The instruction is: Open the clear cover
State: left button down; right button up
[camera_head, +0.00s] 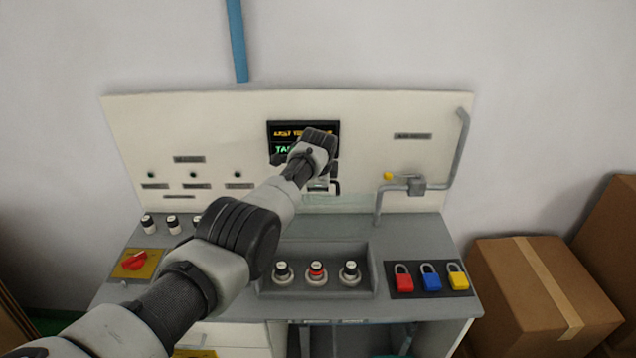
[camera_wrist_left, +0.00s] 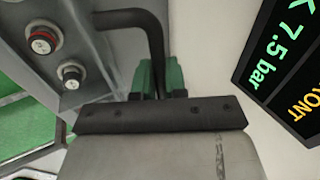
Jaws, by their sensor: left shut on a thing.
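The clear cover (camera_head: 354,204) shows as a faint, see-through greenish band low on the upright panel, below the display. Its outline is hard to make out, and my arm hides part of it. My left gripper (camera_head: 323,186) reaches in front of the panel just below the display. In the left wrist view, its green finger pads (camera_wrist_left: 161,80) are shut on a bent black handle (camera_wrist_left: 156,42). The handle's far end runs towards the grey console surface. I cannot clearly see where it joins the cover. My right gripper is in neither view.
The display (camera_head: 290,128) is partly behind my wrist. Several knobs sit on the console (camera_head: 230,262); three of them are in a recessed tray (camera_head: 335,256). Red, blue and yellow padlocks (camera_head: 430,277) lie at the right. A grey pipe (camera_head: 455,150) and cardboard boxes (camera_head: 530,290) are further right.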

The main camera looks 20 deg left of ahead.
pick_arm(q)
jog(key=shift+f, duration=0.2)
dwell(0.4)
jog(key=c, duration=1.5)
grip_release()
jog(key=shift+o, duration=0.2)
jog(key=shift+r, duration=0.2)
jog(key=p+v, duration=0.3)
jog(key=v, duration=0.7)
jog(key=shift+r+p, duration=0.3)
jog(key=shift+p, duration=0.05)
jog(key=shift+f, duration=0.15)
